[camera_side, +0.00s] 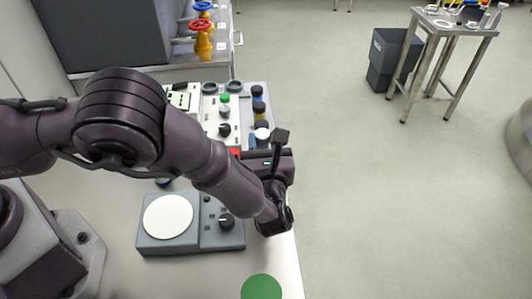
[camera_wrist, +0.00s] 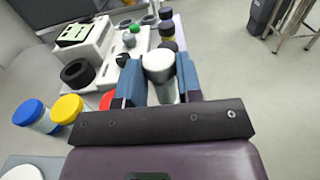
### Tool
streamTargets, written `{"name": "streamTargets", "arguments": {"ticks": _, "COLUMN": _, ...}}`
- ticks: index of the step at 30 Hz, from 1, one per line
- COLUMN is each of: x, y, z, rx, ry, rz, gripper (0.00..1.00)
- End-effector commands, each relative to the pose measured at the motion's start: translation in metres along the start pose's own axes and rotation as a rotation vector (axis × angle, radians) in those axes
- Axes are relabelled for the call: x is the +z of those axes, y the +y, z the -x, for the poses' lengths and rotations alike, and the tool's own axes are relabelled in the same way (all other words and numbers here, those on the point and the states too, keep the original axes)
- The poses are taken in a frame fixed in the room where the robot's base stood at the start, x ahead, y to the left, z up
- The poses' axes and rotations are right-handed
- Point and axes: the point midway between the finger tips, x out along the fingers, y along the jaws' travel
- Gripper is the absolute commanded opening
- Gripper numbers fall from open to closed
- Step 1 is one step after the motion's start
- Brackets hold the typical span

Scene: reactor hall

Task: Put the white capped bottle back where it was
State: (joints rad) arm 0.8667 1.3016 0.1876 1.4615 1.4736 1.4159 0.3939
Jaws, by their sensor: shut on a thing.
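The white capped bottle shows its white cap (camera_wrist: 159,64) and pale body between the blue fingers of my gripper (camera_wrist: 159,82) in the wrist view. My gripper is shut on it, one finger on each side. In the side view the white cap (camera_side: 262,133) shows just beyond my gripper (camera_side: 262,143), near the right edge of the bench. The bottle is in line with dark-capped bottles (camera_side: 258,93) beyond it. Its base is hidden, so I cannot tell whether it rests on anything.
A white panel with knobs (camera_side: 210,103) lies left of the bottles. A grey device with a round white plate (camera_side: 168,217) and a green disc (camera_side: 261,288) are nearer on the bench. Blue-lidded (camera_wrist: 29,111) and yellow-lidded (camera_wrist: 67,108) jars stand left of my gripper. Open floor lies right.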

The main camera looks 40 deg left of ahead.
Motion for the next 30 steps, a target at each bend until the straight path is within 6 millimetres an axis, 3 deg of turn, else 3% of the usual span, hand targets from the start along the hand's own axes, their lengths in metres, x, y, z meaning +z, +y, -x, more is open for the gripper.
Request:
{"name": "streamTargets", "arguments": {"ticks": 10, "x": -0.036, "y": -0.005, "z": -0.003, "rx": 0.000, "ry": 0.000, "rz": -0.001, "gripper": 0.06}}
{"name": "streamTargets", "arguments": {"ticks": 22, "x": -0.040, "y": -0.006, "z": -0.002, "rx": 0.000, "ry": 0.000, "rz": 0.001, "gripper": 0.06}}
{"name": "streamTargets", "arguments": {"ticks": 23, "x": -0.040, "y": -0.005, "z": -0.002, "rx": 0.000, "ry": 0.001, "rz": 0.001, "gripper": 0.38}}
{"name": "streamTargets", "arguments": {"ticks": 25, "x": -0.040, "y": -0.005, "z": -0.002, "rx": 0.000, "ry": 0.001, "rz": 0.001, "gripper": 0.54}}
{"name": "streamTargets", "arguments": {"ticks": 26, "x": -0.040, "y": -0.005, "z": -0.002, "rx": 0.000, "ry": 0.001, "rz": 0.001, "gripper": 0.58}}
{"name": "streamTargets", "arguments": {"ticks": 30, "x": -0.040, "y": -0.005, "z": -0.002, "rx": 0.000, "ry": 0.001, "rz": 0.001, "gripper": 0.58}}
